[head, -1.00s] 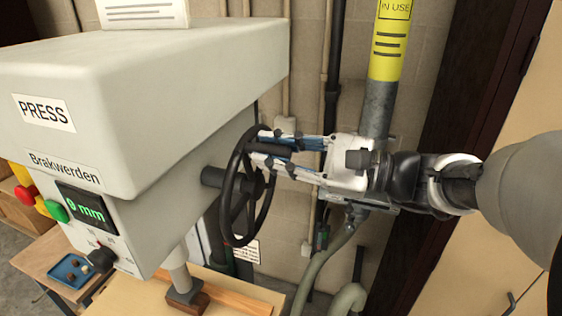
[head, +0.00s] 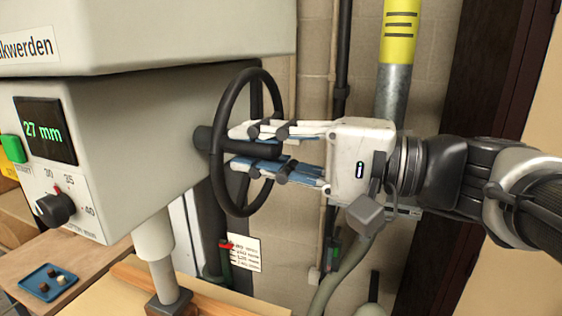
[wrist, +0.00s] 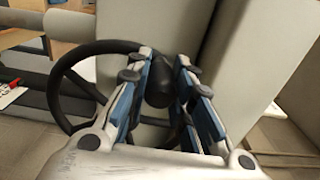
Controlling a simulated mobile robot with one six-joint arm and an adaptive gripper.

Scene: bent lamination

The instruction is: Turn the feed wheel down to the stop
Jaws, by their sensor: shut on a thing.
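The black feed wheel (head: 256,71) stands on the right side of the grey press (head: 150,105), on a short dark shaft. My gripper (head: 236,147) reaches in from the right and is shut on the wheel's dark handle (head: 264,149), one finger above and one below. In the wrist view the wheel (wrist: 84,50) shows left of the fingers (wrist: 160,70); they hide much of the grip. The green display (head: 43,131) reads 27 mm. Below it a black stop knob (head: 55,209) has marks 30, 35 and 40. The press ram (head: 155,240) points down to the bench.
A blue tray (head: 37,292) with small pieces sits on the bench at the lower left. A grey pipe with a yellow sleeve (head: 399,38) runs up the wall behind my gripper. A white notice (head: 244,252) hangs below the wheel.

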